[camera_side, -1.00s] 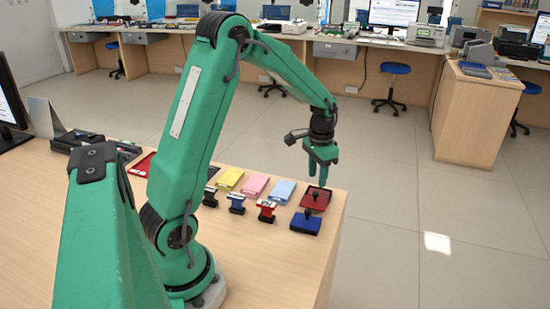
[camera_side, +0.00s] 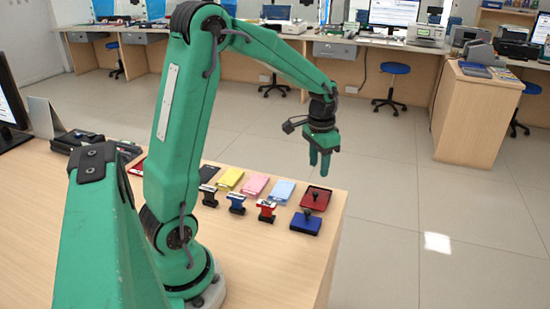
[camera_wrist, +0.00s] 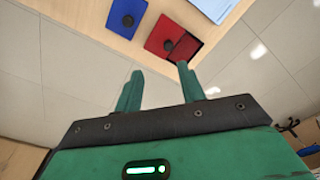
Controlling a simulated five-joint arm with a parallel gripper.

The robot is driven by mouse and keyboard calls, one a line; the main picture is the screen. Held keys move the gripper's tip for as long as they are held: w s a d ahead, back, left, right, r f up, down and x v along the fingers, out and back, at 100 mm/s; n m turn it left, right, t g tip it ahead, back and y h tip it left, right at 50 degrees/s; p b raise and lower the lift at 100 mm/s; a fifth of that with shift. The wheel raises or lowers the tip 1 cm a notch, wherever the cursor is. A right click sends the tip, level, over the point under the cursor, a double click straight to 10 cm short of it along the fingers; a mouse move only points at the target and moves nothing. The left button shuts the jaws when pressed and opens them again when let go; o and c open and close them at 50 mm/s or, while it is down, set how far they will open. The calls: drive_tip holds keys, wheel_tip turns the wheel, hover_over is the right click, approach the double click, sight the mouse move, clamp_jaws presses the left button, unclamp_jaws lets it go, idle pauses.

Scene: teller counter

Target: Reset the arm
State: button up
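My gripper (camera_side: 319,168) hangs in the air above the right end of the counter, pointing down. In the wrist view its two fingers (camera_wrist: 157,68) are apart, with nothing between them. Below it, a red pad (camera_side: 324,192) and a blue pad (camera_side: 300,228) lie near the counter's right edge. Each has a dark knobbed piece standing on it. The wrist view also shows the red pad (camera_wrist: 160,34) and the blue pad (camera_wrist: 118,10), both clear of the fingers.
Black (camera_side: 208,201), blue (camera_side: 236,209) and red (camera_side: 267,215) stamps stand in a row on the counter. Behind them lie yellow (camera_side: 229,179), pink (camera_side: 255,185) and light blue (camera_side: 281,192) pieces. A monitor (camera_side: 10,110) stands far left. Open floor lies beyond the right edge.

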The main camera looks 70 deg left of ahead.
drive_tip(key=s+d+r+t, duration=0.2)
drive_tip(key=s+d+r, duration=0.3)
drive_tip(key=s, duration=0.3)
drive_tip(key=s+d+r+t, duration=0.3)
drive_tip(key=s+d+r, duration=0.2)
drive_tip(key=s+d, duration=0.3)
drive_tip(key=shift+s+r, duration=0.35)
drive_tip(key=shift+s, duration=0.45)
